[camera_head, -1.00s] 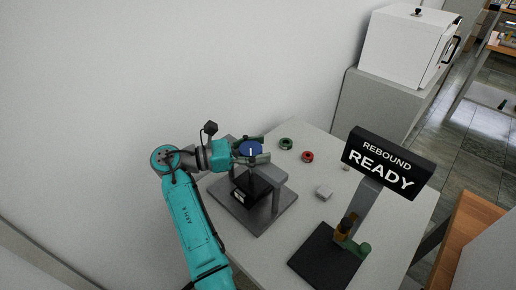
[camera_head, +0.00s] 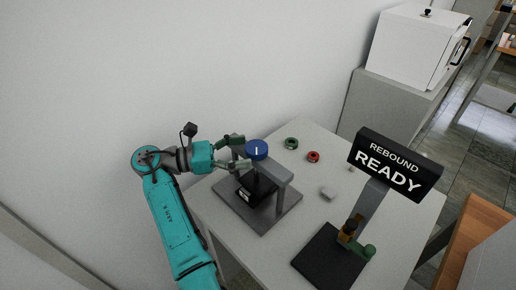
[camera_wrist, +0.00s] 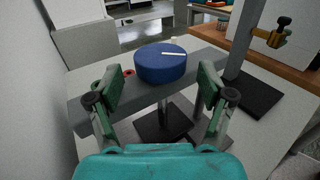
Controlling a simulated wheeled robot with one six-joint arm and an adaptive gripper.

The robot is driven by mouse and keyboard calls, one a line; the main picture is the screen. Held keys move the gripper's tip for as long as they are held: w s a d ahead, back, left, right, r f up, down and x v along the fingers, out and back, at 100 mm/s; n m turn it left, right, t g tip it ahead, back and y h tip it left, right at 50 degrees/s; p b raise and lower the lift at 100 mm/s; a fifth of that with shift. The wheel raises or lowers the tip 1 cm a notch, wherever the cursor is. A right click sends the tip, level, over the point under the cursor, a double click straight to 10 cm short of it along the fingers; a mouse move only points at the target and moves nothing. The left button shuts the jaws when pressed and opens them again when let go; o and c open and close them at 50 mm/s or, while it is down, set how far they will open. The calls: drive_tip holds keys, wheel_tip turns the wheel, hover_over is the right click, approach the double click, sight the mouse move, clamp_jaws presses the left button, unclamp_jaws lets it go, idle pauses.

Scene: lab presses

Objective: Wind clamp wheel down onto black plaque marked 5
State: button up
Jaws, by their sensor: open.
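The blue clamp wheel (camera_head: 257,151), with a white line on its top, sits on the grey bridge of a small press. It also shows in the wrist view (camera_wrist: 161,66). Beneath the bridge a black block with a white-marked plaque (camera_head: 244,195) stands on the press base (camera_head: 270,212); the mark is too small to read. My gripper (camera_head: 238,152) is open and empty, just left of the wheel. In the wrist view its fingers (camera_wrist: 159,88) are spread wide, with the wheel ahead between their lines and apart from both.
A black "REBOUND READY" sign (camera_head: 395,165) stands at the table's right, behind a black-based device (camera_head: 327,256). A green ring (camera_head: 291,143), a red ring (camera_head: 313,156) and a small white block (camera_head: 328,193) lie on the table. A wall is close behind.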

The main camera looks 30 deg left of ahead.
drive_tip(key=v, duration=0.6)
